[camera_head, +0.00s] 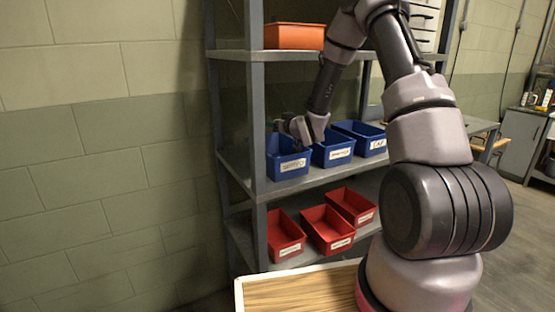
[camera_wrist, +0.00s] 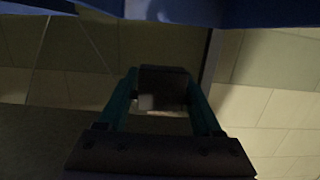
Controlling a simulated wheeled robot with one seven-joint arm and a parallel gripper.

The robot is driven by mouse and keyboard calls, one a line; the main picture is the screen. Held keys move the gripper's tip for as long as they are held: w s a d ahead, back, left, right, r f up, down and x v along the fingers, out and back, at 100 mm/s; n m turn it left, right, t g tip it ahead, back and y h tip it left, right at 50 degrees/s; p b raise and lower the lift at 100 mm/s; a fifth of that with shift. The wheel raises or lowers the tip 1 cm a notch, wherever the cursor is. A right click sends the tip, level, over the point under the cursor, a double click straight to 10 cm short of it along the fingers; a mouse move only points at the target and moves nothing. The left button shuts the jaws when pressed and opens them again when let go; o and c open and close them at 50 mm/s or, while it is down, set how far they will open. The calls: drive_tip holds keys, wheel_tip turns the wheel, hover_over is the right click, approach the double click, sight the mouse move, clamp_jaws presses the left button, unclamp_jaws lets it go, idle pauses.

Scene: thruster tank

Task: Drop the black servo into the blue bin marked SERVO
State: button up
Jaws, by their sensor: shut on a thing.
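The black servo (camera_wrist: 165,78) is a dark block between the two teal fingers of my gripper (camera_wrist: 163,100) in the wrist view; a pale patch shows on its lower part. In the head view my gripper (camera_head: 286,127) is over the left blue bin (camera_head: 279,171) on the middle shelf, close above its rim at the back. That bin's white label (camera_head: 293,165) is small and blurred, but seems to read SERVO. The servo cannot be made out in the head view. Blue bin wall (camera_wrist: 235,12) crosses the top of the wrist view.
Two more labelled blue bins (camera_head: 333,158) (camera_head: 361,132) stand to the right on the same shelf. Several red bins (camera_head: 285,236) are on the shelf below, and an orange bin (camera_head: 293,36) above. A grey shelf post (camera_head: 257,110) stands close left of my gripper.

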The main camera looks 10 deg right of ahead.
drive_tip(key=o, duration=1.4)
wheel_tip(320, 180, up, 10)
drive_tip(key=shift+s+f, duration=0.1)
